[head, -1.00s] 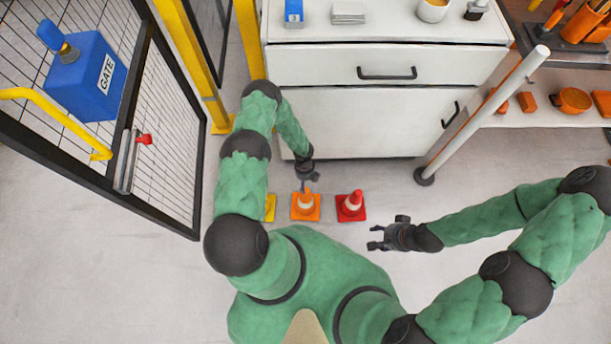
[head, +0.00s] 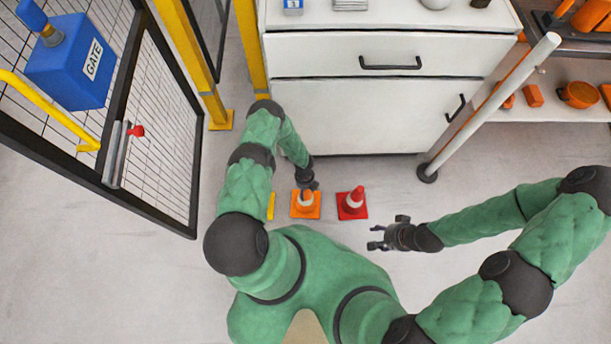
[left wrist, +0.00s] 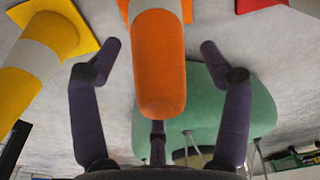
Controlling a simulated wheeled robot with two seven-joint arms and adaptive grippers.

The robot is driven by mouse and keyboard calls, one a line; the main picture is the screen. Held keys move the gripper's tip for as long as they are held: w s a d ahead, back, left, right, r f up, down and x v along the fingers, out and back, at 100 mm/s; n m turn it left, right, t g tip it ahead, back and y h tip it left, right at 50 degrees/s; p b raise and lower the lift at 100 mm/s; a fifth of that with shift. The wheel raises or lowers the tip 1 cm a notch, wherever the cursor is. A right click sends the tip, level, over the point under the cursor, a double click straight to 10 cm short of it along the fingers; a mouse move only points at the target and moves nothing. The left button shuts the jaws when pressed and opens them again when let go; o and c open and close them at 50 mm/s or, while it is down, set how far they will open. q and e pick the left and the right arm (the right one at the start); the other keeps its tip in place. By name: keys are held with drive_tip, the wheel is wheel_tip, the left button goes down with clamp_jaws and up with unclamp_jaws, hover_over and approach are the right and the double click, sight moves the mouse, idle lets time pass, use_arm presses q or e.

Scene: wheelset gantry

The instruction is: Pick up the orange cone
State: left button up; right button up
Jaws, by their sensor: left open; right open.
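The orange cone (head: 305,205) stands on the floor between the yellow cone (head: 270,206) and the red cone (head: 352,204). It has an orange square base and a pale band. My left gripper (head: 308,185) is at the top of the orange cone in the head view. In the left wrist view, the orange cone (left wrist: 160,65) reaches between the spread fingers of my left gripper (left wrist: 160,50), with gaps on both sides. My right gripper (head: 374,238) is open and empty, to the lower right of the red cone.
The yellow cone, mostly hidden by my left arm in the head view, shows at left in the wrist view (left wrist: 40,55). A white drawer cabinet (head: 350,115) stands behind the cones. A white post (head: 490,105) rises at right, and a mesh gate (head: 160,130) stands at left.

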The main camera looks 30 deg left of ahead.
use_arm(q)
drive_tip(key=shift+f, duration=0.1)
clamp_jaws()
idle(0.3)
